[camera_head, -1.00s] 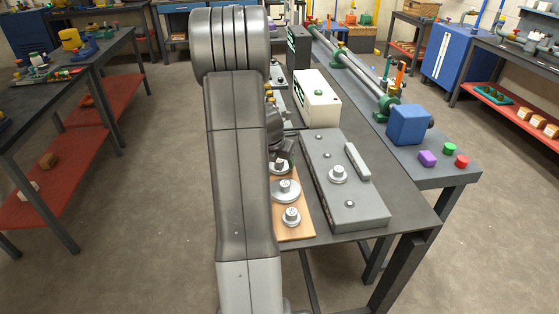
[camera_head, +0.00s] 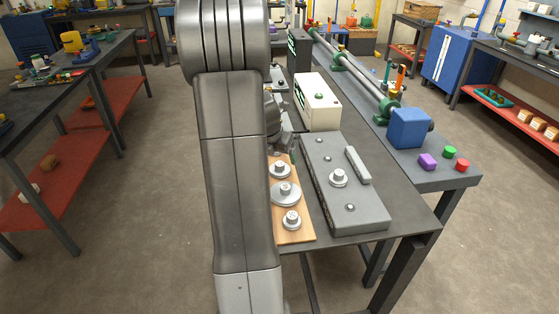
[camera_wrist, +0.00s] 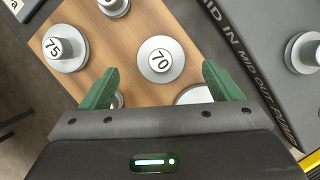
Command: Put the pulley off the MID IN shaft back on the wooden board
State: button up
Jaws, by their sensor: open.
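The wooden board (camera_head: 305,232) lies on the table left of the grey housing, with several silver pulleys on it. In the wrist view, the board (camera_wrist: 100,57) carries a pulley marked 75 (camera_wrist: 65,47), one marked 70 (camera_wrist: 160,58), and others partly cut off or hidden behind my gripper. My gripper (camera_wrist: 160,67) is open and empty, its green fingers on either side of the 70 pulley in the picture; I see no contact. A silver pulley (camera_head: 338,177) sits on the grey housing (camera_head: 365,212). MID IN and MID OUT lettering runs along the housing's dark edge in the wrist view.
Two bare shaft ends, one near (camera_head: 350,207) and one far (camera_head: 319,155), stand on the housing. A cream box (camera_head: 318,103) is behind it. A blue block (camera_head: 409,127) and purple, green and red pieces are on the bench to the right. My arm hides the table's left side.

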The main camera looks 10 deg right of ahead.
jog(key=v, duration=0.6)
jog(key=shift+r, duration=0.2)
